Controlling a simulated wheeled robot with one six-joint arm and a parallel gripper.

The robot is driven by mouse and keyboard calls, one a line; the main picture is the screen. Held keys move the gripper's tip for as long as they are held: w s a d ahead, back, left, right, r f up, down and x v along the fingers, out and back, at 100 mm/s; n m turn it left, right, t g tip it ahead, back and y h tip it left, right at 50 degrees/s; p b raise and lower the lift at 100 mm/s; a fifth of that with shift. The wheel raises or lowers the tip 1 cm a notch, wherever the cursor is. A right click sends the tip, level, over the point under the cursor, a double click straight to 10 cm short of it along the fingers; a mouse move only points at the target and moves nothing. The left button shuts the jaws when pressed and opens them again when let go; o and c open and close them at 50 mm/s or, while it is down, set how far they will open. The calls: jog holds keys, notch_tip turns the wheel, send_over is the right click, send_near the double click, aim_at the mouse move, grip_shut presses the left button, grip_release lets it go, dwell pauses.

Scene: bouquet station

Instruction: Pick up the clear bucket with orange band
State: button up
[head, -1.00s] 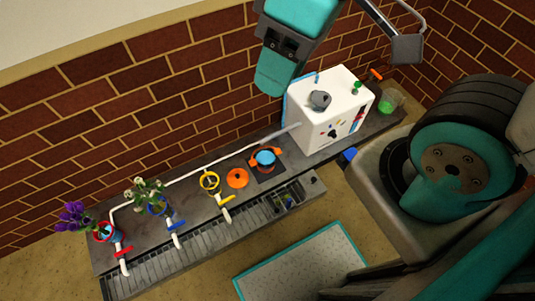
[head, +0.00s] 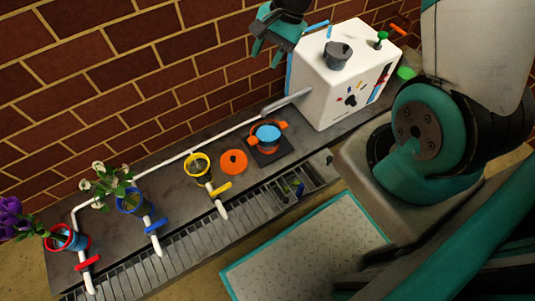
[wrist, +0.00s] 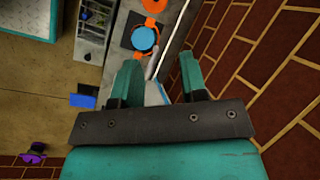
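A pot-shaped bucket with orange band and side handles (head: 267,137) stands upright on a dark square plate on the counter, with blue showing in its top. It best matches the named bucket; I cannot tell whether its wall is clear. It also shows in the wrist view (wrist: 143,39), beyond my fingertips. My gripper (head: 272,47) is above the back of the counter, beside the white box, up and apart from the bucket. In the wrist view my gripper (wrist: 160,70) has its two teal fingers spread, with nothing between them.
A white box (head: 330,85) with a grey pot on top stands right of the bucket. An orange disc (head: 233,162) and a yellow-rimmed bucket (head: 197,168) are to its left. Blue-rimmed (head: 131,203) and red-rimmed (head: 68,240) flower buckets stand farther left. A brick wall (head: 130,70) is behind.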

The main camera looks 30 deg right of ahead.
jog(key=d+f+m+b, duration=0.3)
jog(key=f+b, duration=0.1)
jog(key=f, duration=0.6)
jog(key=d+f+m+b, duration=0.3)
jog(key=d+f+b, duration=0.1)
jog(key=f, duration=0.6)
jog(key=d+f+m+b, duration=0.3)
jog(key=f+b, duration=0.1)
jog(key=f, duration=0.6)
jog(key=b, duration=0.6)
send_near(268, 147)
jog(key=shift+s+d+f+m+t, duration=0.1)
jog(key=shift+s+f+m+t, duration=0.25)
jog(key=shift+f, duration=0.3)
jog(key=b+x, duration=0.4)
jog(key=x, duration=0.2)
jog(key=shift+w+f+b, duration=0.15)
jog(key=shift+w+b, duration=0.05)
jog(key=shift+b, duration=0.15)
jog(key=shift+c, duration=0.4)
grip_shut()
